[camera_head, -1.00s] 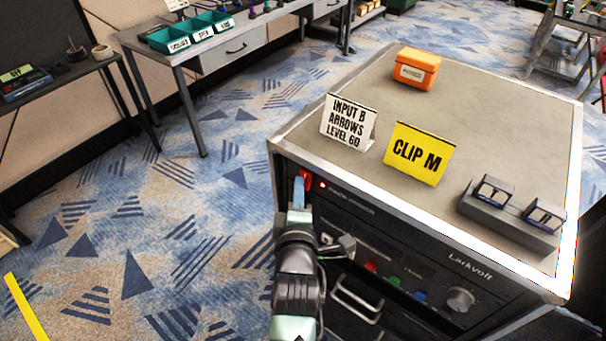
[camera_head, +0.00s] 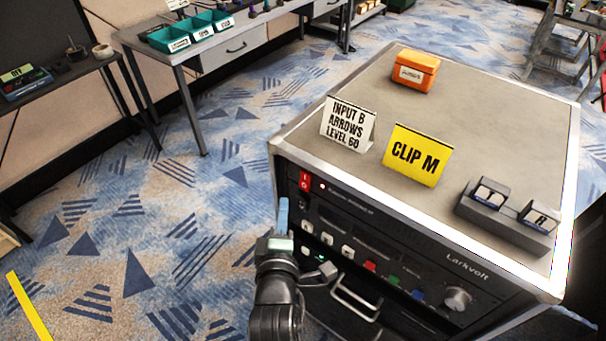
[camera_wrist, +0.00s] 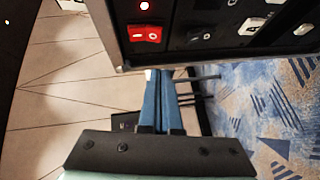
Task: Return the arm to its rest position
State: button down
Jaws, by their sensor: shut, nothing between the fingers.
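My gripper (camera_head: 283,217) is in front of the left end of the black Larkvolt rack panel (camera_head: 400,245). Its blue fingers are together with nothing between them, and they also show in the wrist view (camera_wrist: 161,102). A red rocker switch (camera_head: 305,181) is on the panel above and right of the fingertips. In the wrist view the red switch (camera_wrist: 145,34) lies beyond the fingertips, apart from them. A small red light glows beside it.
On the cabinet top (camera_head: 480,110) stand a white "INPUT B ARROWS LEVEL 60" sign (camera_head: 347,125), a yellow "CLIP M" sign (camera_head: 416,155), an orange box (camera_head: 414,71) and a grey holder with two small cartridges (camera_head: 506,210).

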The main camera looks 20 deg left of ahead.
jog(key=shift+s+a+f, duration=0.15)
jog(key=shift+s, duration=0.35)
